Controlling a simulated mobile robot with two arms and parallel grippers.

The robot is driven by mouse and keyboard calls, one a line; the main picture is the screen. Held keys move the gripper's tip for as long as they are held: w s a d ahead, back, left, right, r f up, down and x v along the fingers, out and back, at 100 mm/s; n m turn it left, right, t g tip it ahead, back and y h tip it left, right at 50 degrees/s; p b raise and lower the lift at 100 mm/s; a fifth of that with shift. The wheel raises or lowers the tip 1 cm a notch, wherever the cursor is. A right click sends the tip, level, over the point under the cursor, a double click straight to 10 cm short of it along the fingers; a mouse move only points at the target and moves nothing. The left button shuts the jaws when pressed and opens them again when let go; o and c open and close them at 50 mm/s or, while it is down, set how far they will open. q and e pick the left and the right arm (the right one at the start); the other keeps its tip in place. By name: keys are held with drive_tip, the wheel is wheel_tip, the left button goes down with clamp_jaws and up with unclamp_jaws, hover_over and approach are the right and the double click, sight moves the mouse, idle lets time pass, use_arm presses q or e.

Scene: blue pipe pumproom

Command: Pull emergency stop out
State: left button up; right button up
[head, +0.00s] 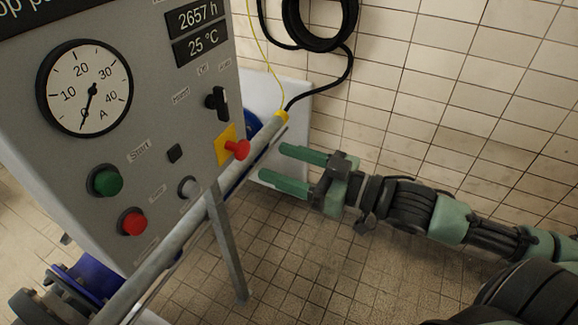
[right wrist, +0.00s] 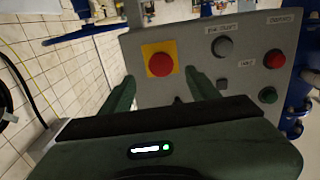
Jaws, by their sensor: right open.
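The emergency stop is a red mushroom button (head: 237,149) on a yellow square plate (head: 225,143) at the right edge of the grey control panel (head: 150,120). In the right wrist view the red button (right wrist: 160,65) lies ahead, between the two fingers as seen by the camera. My right gripper (head: 272,166) is open, with green fingers pointing left toward the button. The fingertips are a short way to the right of the button and apart from it. Nothing is between the fingers. My left gripper is not in view.
A green button (head: 105,181), a red button (head: 132,222), a grey button (head: 188,187) and a black switch (head: 217,102) share the panel. A grey pipe (head: 176,240) runs below it. A tiled wall (head: 440,90) stands behind my right arm, with a black hose (head: 322,40).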

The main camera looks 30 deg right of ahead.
drive_tip(key=shift+s+d, duration=0.3)
drive_tip(key=shift+s, duration=0.2)
